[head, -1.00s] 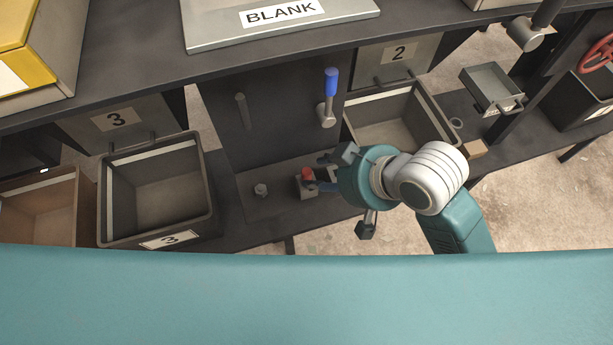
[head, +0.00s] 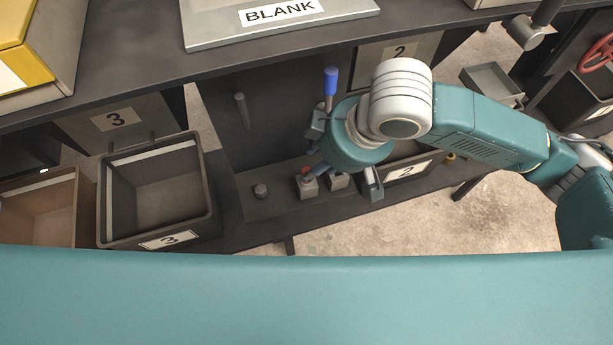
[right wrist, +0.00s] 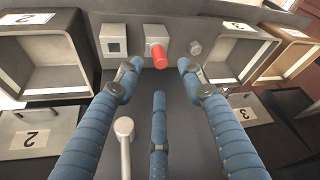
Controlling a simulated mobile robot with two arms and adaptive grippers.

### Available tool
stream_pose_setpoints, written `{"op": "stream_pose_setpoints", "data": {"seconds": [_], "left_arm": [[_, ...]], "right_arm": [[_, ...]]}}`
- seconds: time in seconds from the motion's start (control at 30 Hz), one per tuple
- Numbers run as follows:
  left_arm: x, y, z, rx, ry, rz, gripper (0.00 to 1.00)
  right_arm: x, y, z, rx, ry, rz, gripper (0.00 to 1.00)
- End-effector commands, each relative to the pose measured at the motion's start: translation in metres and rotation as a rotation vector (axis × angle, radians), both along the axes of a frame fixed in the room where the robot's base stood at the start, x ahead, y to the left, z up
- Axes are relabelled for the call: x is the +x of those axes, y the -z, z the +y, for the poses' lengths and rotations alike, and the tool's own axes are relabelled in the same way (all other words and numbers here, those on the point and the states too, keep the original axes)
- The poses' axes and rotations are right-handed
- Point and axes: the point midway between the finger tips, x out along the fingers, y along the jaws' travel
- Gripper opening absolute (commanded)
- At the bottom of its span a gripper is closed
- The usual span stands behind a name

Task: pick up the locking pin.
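The likely locking pin is a red cylindrical peg (right wrist: 157,55) standing out of a grey block (right wrist: 154,33) in the right wrist view. In the head view the red top (head: 306,170) shows on its small block (head: 308,187), partly behind a blue finger. My right gripper (right wrist: 159,76) is open, its three blue fingers spread around the line to the peg. The peg lies between and just beyond the fingertips, and I see no grip on it. In the head view the right gripper (head: 318,172) hangs over the blocks. My left gripper is not in view.
A second grey block (right wrist: 114,40) with a square hole and a grey knob (right wrist: 195,47) flank the peg. Bin 3 (head: 205,200) is to the left; bin 2 (head: 408,172) is partly hidden by my arm.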

Motion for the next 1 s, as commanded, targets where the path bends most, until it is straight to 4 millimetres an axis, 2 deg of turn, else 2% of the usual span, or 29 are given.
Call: {"op": "stream_pose_setpoints", "data": {"seconds": [0.03, 0.27, 0.53, 0.83, 0.87, 1.0], "left_arm": [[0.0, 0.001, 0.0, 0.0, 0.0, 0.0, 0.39], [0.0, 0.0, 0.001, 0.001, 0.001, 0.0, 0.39], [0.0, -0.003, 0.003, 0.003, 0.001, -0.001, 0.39], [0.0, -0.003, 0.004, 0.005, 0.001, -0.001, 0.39], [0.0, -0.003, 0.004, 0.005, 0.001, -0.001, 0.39], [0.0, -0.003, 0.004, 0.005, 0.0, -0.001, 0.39]], "right_arm": [[0.001, 0.007, 0.002, -0.001, 0.001, 0.002, 0.39], [0.005, 0.023, 0.007, -0.001, -0.002, 0.0, 0.39], [0.013, 0.059, 0.018, 0.0, -0.001, -0.002, 0.39], [0.014, 0.065, 0.02, 0.001, -0.003, -0.004, 0.39], [0.014, 0.065, 0.02, 0.001, -0.003, -0.004, 0.35], [0.014, 0.065, 0.02, 0.001, -0.002, -0.003, 0.07]]}}
